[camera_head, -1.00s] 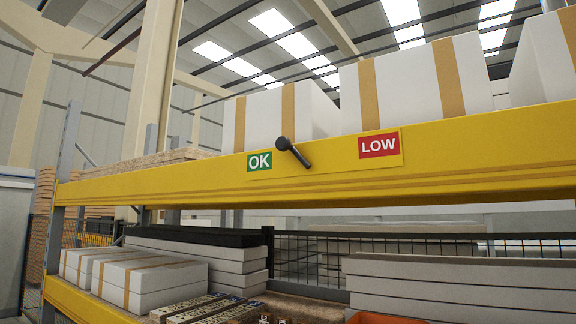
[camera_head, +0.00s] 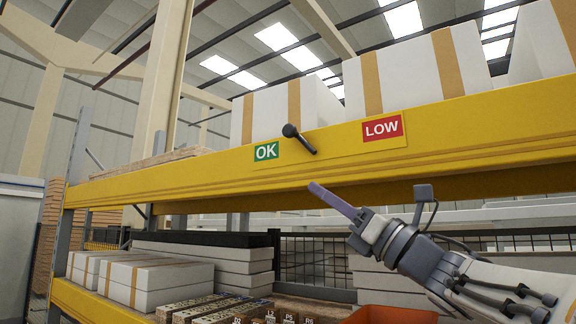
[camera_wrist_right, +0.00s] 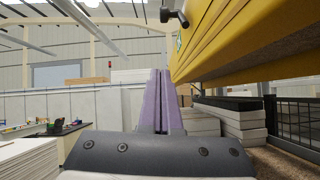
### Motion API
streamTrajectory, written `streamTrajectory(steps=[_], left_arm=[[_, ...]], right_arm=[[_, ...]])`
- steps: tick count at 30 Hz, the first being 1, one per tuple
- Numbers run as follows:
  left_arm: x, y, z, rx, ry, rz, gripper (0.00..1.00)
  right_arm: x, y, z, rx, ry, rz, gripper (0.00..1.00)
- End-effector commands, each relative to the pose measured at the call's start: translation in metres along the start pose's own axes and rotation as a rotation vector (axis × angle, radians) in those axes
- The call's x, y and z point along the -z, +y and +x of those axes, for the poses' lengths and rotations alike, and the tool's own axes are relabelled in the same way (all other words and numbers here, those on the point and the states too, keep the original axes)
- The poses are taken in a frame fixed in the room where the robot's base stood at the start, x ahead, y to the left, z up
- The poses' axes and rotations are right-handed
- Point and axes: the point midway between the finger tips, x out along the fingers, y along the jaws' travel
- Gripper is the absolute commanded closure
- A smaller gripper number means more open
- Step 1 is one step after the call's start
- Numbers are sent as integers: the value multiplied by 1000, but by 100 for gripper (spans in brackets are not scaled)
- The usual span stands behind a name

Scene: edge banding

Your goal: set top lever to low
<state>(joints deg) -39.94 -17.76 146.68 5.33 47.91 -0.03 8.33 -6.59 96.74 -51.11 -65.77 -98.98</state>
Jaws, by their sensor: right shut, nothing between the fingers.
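The black lever (camera_head: 298,138) sits on the yellow shelf beam, between the green OK label (camera_head: 266,151) and the red LOW label (camera_head: 383,129). Its round knob is at the upper left, close to the OK label, and its other end is at the lower right. My right gripper (camera_head: 330,197) is below the lever and the beam, apart from both, with its purple fingers shut and empty. In the right wrist view the shut fingers (camera_wrist_right: 161,100) point forward, and the lever (camera_wrist_right: 175,17) shows at the top, above them. My left gripper is not in view.
The yellow beam (camera_head: 190,181) runs across above my right gripper. White boxes with tan straps (camera_head: 420,75) stand on it. On the lower shelf are white boxes (camera_head: 140,279), flat stacked panels and an orange bin (camera_head: 392,315). Open air lies before the beam.

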Motion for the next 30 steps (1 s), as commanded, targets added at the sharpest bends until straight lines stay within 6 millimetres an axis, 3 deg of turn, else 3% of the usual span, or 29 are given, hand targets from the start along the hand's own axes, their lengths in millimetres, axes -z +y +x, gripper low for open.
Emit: streamTrajectory(steps=[11,17,27,30], left_arm=[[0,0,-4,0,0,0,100],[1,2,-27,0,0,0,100],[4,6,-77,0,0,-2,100],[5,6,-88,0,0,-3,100]], right_arm=[[-1,1,5,-2,0,1,100],[-4,2,37,-4,1,6,100],[-4,1,109,-2,1,7,100],[-22,0,108,2,-1,0,100]])
